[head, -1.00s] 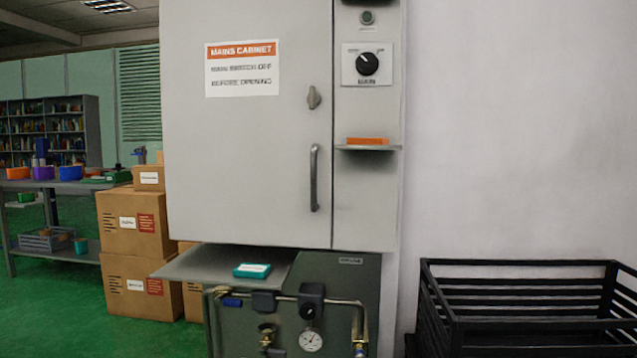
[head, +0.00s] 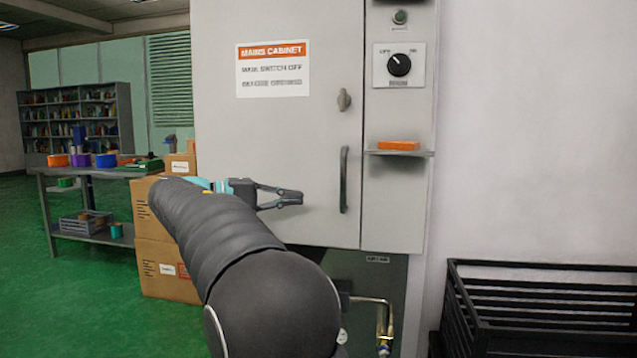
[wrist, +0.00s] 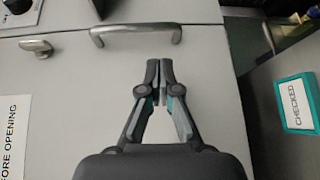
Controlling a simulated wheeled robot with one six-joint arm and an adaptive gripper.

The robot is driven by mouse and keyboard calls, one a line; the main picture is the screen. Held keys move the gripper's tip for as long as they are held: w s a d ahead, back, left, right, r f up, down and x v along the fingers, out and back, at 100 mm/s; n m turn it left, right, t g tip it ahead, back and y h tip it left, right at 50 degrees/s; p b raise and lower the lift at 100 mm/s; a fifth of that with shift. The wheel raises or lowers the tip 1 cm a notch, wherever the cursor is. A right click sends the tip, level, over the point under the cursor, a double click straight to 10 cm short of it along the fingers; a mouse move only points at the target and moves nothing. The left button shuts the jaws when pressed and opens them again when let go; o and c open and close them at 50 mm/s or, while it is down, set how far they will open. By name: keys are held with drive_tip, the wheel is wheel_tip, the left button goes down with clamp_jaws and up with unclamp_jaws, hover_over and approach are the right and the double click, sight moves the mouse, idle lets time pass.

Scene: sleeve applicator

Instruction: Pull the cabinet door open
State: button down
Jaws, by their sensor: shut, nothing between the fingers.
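The grey cabinet door (head: 215,150) is closed and carries a "MAINS CABINET" label (head: 272,70). Its vertical bar handle (head: 344,180) is near the door's right edge, with a small latch knob (head: 344,100) above it. My gripper (head: 300,196) is in front of the door, left of the handle and apart from it. In the wrist view my gripper (wrist: 160,62) is shut with nothing between its fingertips. The handle (wrist: 136,30) lies just beyond the tips there, and the latch knob (wrist: 36,46) is to the left.
A rotary main switch (head: 399,65) and a shelf with an orange block (head: 398,145) are right of the door. A black slatted crate (head: 540,300) stands at lower right. Cartons (head: 155,260) stand at left. A teal "CHECKED" box (wrist: 297,102) lies below the door.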

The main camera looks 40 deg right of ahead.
drive_tip(key=w+r+m+g, duration=0.1)
approach(357, 185)
drive_tip(key=shift+h, duration=0.3)
drive_tip(key=x, duration=0.4)
drive_tip(key=shift+d+f, duration=0.2)
drive_tip(key=shift+d, duration=0.05)
drive_tip(key=shift+s, duration=0.1)
